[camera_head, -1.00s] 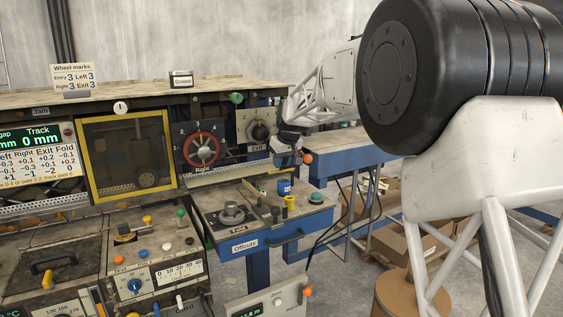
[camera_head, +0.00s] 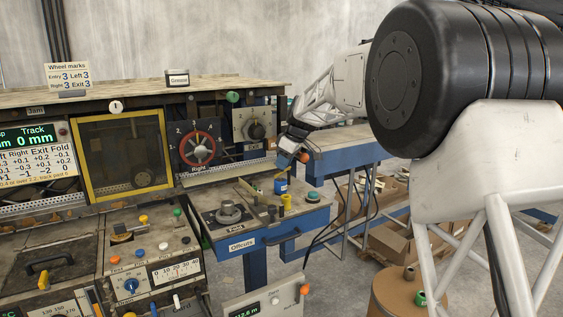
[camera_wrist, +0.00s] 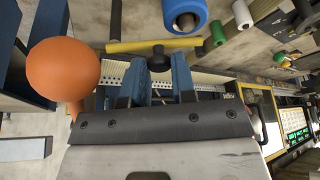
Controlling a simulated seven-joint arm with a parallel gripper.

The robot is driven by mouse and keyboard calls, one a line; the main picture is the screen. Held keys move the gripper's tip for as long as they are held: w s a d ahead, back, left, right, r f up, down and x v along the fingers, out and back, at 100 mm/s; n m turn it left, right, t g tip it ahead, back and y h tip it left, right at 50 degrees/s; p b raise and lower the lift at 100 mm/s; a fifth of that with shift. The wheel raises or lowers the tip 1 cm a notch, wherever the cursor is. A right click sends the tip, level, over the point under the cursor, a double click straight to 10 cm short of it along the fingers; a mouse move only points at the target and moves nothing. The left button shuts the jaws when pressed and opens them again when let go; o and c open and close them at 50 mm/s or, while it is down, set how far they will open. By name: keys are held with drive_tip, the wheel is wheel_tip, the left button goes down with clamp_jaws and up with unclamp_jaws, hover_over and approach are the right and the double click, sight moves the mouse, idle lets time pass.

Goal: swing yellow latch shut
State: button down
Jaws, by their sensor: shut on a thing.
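The yellow latch (camera_wrist: 130,46) shows in the wrist view as a slim yellow bar with a black knob (camera_wrist: 159,60) on its near side. My gripper (camera_wrist: 160,72) has its blue fingers on either side of the knob, closed on it. In the head view my gripper (camera_head: 284,167) reaches down above the right end of the offcuts bench. A small yellow piece of the latch (camera_head: 282,174) shows under its fingertips. The latch's pivot and catch cannot be made out.
An orange ball knob (camera_wrist: 63,68) stands close beside my gripper. A yellow-framed window (camera_head: 78,160) and red dial (camera_head: 197,148) are to the left.

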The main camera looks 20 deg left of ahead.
drive_tip(key=shift+d+n+g, duration=0.35)
drive_tip(key=shift+n+g, duration=0.05)
drive_tip(key=shift+n, duration=0.6)
drive_tip(key=c, duration=0.9)
unclamp_jaws()
drive_tip(key=shift+c, duration=0.2)
drive_tip(key=shift+r, duration=0.1)
drive_tip(key=v, duration=0.7)
drive_tip(key=shift+d+r, duration=0.2)
drive_tip(key=shift+r, duration=0.1)
